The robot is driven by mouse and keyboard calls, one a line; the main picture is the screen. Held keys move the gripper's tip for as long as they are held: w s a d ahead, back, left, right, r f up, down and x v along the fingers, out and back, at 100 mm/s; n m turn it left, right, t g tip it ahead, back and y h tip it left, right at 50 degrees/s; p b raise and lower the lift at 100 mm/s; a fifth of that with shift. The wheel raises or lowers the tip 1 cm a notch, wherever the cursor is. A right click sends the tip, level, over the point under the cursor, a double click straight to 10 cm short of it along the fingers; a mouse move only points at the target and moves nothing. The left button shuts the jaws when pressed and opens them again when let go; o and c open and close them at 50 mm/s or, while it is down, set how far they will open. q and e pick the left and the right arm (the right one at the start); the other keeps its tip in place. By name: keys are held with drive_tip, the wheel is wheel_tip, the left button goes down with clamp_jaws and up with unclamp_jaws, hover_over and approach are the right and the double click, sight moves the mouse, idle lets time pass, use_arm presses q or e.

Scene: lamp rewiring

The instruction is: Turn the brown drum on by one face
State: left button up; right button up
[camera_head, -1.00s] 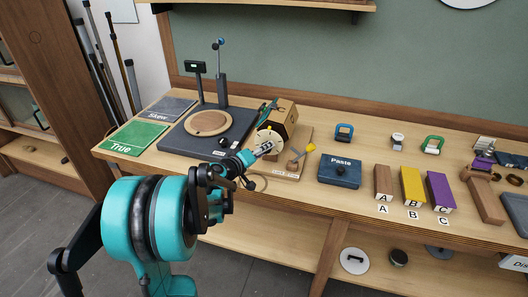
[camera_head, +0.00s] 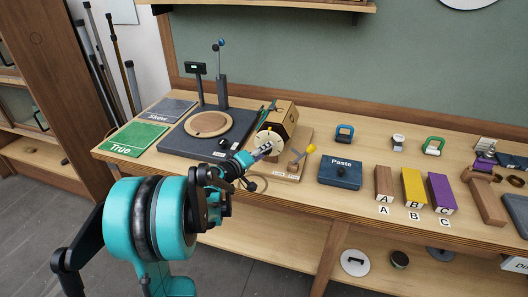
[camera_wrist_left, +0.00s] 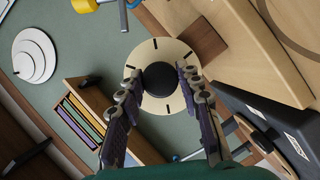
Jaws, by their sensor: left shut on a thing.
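The brown drum (camera_head: 284,115) sits on a wooden stand near the middle of the bench, with a letter C on its upper face. A cream disc (camera_head: 264,143) with black tick marks is at its near end. In the left wrist view the disc (camera_wrist_left: 159,49) has a round black knob (camera_wrist_left: 160,78) at its centre. My left gripper (camera_head: 262,150) reaches the disc from the front left. In the left wrist view my left gripper (camera_wrist_left: 159,84) has its fingers on either side of the knob and is shut on it. My right gripper is not in view.
A yellow-tipped lever (camera_head: 311,149) stands right of the disc. The blue Paste box (camera_head: 340,173) is farther right, beside blocks A (camera_head: 383,181), B (camera_head: 412,187) and C (camera_head: 440,192). A dark platform with a round wooden plate (camera_head: 208,124) is left of the drum.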

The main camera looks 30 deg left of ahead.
use_arm(q)
drive_tip(key=o, duration=1.1)
drive_tip(key=shift+o, duration=0.2)
drive_tip(key=v, duration=1.2)
